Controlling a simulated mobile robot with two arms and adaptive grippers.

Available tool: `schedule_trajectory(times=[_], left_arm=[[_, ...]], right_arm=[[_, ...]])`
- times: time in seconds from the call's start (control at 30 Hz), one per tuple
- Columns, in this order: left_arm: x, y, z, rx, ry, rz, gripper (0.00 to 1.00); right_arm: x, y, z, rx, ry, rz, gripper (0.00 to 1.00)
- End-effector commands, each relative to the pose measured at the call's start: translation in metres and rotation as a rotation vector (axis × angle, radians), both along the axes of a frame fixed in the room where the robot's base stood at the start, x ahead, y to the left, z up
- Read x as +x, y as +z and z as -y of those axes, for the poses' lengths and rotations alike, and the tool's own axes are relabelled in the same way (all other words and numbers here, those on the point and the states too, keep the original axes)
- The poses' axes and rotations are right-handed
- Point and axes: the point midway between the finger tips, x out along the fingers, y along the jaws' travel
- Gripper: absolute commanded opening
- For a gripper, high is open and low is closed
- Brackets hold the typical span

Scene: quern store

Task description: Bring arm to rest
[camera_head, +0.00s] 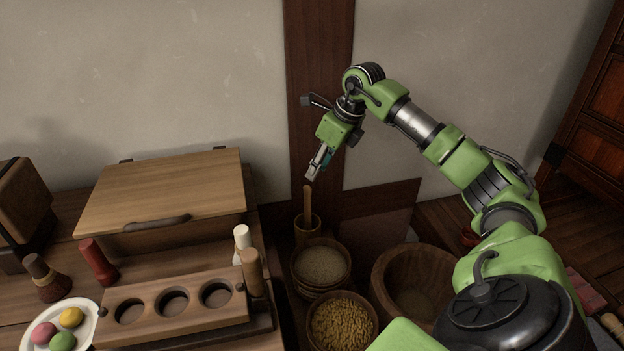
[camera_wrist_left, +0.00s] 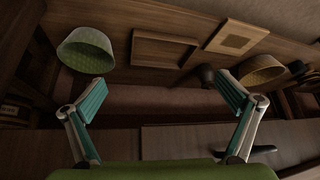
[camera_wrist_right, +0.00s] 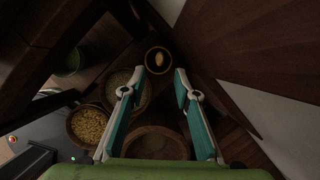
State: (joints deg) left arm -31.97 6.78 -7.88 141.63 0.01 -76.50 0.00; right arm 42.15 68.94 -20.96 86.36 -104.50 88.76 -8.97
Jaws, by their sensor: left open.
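My right arm comes in from the right in the head view, raised over the counter. Its gripper (camera_head: 316,166) points down toward a small wooden cup (camera_head: 310,224) with an upright stick, and it is above and apart from it. In the right wrist view my right gripper (camera_wrist_right: 155,88) has its fingers spread with nothing between them, and the cup (camera_wrist_right: 158,61) lies beyond the fingertips. My left gripper (camera_wrist_left: 163,92) is open and empty in the left wrist view. My left arm does not show in the head view.
Bowls of pale meal (camera_head: 322,262) and yellow grain (camera_head: 342,324) stand below the right gripper, beside a large wooden bowl (camera_head: 408,285). A lidded wooden box (camera_head: 165,190), a holed wooden rack (camera_head: 170,308) and a plate (camera_head: 87,339) of colored sweets are left. The wall is close behind.

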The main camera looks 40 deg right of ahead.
Motion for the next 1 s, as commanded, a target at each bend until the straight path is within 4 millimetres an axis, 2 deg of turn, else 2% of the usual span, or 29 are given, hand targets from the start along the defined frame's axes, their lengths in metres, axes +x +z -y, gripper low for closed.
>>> schedule_trajectory(times=[0.1,0.23,1.0], left_arm=[[0.0,0.0,0.0,0.0,0.0,0.001,1.0],[0.0,0.0,0.0,0.0,0.0,0.001,1.0],[0.001,0.001,0.0,-0.001,0.0,0.003,1.0]], right_arm=[[-0.005,0.015,0.002,0.001,-0.001,0.002,0.29],[-0.009,0.022,0.002,0.0,0.0,0.0,0.29],[-0.009,0.023,0.002,0.001,0.0,0.0,0.29]])
